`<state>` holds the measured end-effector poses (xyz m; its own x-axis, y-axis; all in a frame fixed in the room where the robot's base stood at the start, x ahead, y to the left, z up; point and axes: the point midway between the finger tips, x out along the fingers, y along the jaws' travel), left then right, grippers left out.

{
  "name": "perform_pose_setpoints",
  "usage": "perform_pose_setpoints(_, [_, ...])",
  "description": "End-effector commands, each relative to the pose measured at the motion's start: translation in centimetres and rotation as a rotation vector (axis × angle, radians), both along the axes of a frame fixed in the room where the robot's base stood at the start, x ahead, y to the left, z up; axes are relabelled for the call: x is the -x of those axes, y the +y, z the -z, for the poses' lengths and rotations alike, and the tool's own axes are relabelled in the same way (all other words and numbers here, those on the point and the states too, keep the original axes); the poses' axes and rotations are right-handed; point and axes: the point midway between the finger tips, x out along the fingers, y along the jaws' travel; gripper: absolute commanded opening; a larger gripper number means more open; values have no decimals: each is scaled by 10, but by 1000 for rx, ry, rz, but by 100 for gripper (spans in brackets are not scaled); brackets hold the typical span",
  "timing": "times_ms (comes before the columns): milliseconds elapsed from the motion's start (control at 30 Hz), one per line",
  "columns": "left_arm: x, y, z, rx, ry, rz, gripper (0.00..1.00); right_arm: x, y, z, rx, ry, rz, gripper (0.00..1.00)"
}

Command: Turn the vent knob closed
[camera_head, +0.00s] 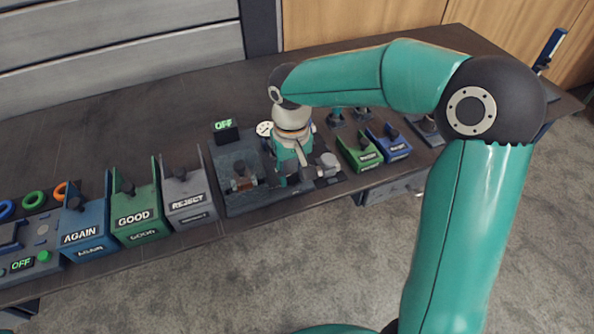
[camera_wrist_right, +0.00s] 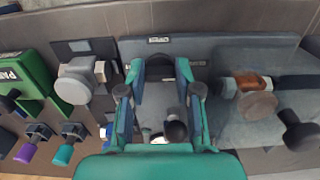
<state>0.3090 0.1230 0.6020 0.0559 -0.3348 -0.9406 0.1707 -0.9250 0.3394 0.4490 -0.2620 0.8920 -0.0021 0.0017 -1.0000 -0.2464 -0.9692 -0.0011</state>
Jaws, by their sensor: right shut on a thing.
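My right gripper (camera_head: 290,178) reaches down from above onto the flanged-pipe station, whose dark grey base plate (camera_head: 238,207) lies on the bench. The right wrist view shows its two teal fingers (camera_wrist_right: 162,92) apart, on either side of a dark round-headed knob (camera_wrist_right: 175,132). The gripper is shut on this knob, apparently the vent knob, though the contact is partly hidden. Which way the knob is turned cannot be told. A pipe end with a brownish collar (camera_wrist_right: 252,83) lies to the right in the wrist view. My left gripper is not in view.
AGAIN (camera_head: 84,236), GOOD (camera_head: 137,219) and REJECT (camera_head: 190,201) bins stand left. Green (camera_head: 357,153) and blue (camera_head: 391,145) bins stand right. The bench behind is clear.

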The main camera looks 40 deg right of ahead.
Motion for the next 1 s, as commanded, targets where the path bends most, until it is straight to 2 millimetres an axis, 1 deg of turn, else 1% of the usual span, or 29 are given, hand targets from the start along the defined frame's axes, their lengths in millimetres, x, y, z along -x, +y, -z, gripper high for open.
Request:
perform_pose_setpoints(333, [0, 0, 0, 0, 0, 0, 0, -3, -1, -2, 1, -11, 6, 0])
perform_pose_setpoints(367, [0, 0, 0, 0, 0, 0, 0, -3, -1, -2, 1, -11, 6, 36])
perform_pose_setpoints(400, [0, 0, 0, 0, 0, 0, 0, -3, -1, -2, 1, -11, 6, 43])
perform_pose_setpoints(767, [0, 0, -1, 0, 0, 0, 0, -1, -1, -3, 1, -6, 4, 44])
perform_pose_setpoints(867, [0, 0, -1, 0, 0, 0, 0, -1, -1, -10, 2, -7, 4, 44])
perform_pose_setpoints(1000, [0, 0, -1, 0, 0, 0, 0, -1, -1, -30, 2, -10, 5, 44])
